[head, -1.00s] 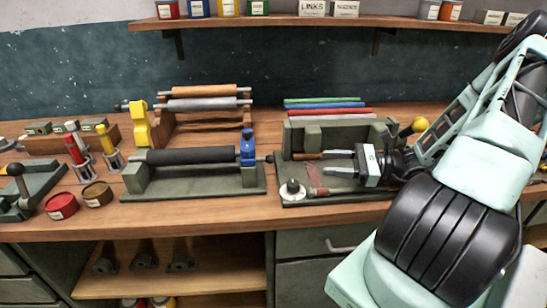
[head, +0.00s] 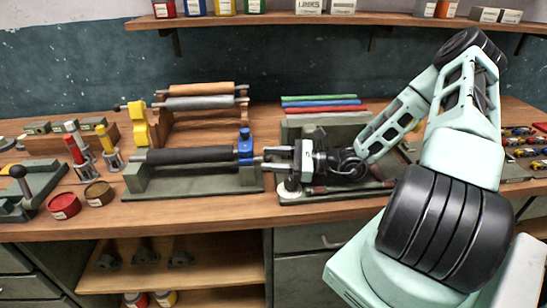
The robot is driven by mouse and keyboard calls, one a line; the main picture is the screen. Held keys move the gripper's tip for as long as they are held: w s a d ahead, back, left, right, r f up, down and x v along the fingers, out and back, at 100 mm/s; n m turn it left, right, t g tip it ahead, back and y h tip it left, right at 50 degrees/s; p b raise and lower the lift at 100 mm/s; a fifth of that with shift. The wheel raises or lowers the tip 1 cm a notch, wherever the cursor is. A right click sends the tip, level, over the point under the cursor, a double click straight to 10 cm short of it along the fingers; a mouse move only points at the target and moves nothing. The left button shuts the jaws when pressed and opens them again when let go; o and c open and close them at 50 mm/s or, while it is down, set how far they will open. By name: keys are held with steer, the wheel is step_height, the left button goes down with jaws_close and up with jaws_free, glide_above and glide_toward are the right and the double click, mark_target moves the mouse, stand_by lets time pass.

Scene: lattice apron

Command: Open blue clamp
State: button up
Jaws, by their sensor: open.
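The blue clamp (head: 245,148) stands upright at the right end of a dark roller (head: 190,156) in a grey-green cradle (head: 205,184) on the bench.
A rack with a brown roller (head: 202,86) and a grey roller (head: 203,103) stands behind the cradle. Green, blue and red rods (head: 322,104) lie behind my gripper. Red and brown tins (head: 64,206) stand at left. The bench's front strip is clear.

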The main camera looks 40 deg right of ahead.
jaws_close()
step_height(320, 180, up, 2)
steer(key=m+p, duration=0.1)
steer(key=p, duration=0.2)
steer(key=shift+r, duration=0.1)
steer(key=m+p, duration=0.1)
steer(key=r+p, duration=0.1)
steer(key=shift+w+d+m+p, duration=0.15)
steer(key=shift+w+m+p, duration=0.05)
steer(key=shift+m+p, duration=0.2)
steer(key=shift+f, duration=0.1)
jaws_free()
steer(key=b+v, duration=0.4)
steer(key=v, duration=1.3)
steer(key=shift+s+d+r, duration=0.2)
steer(key=shift+r, duration=0.35)
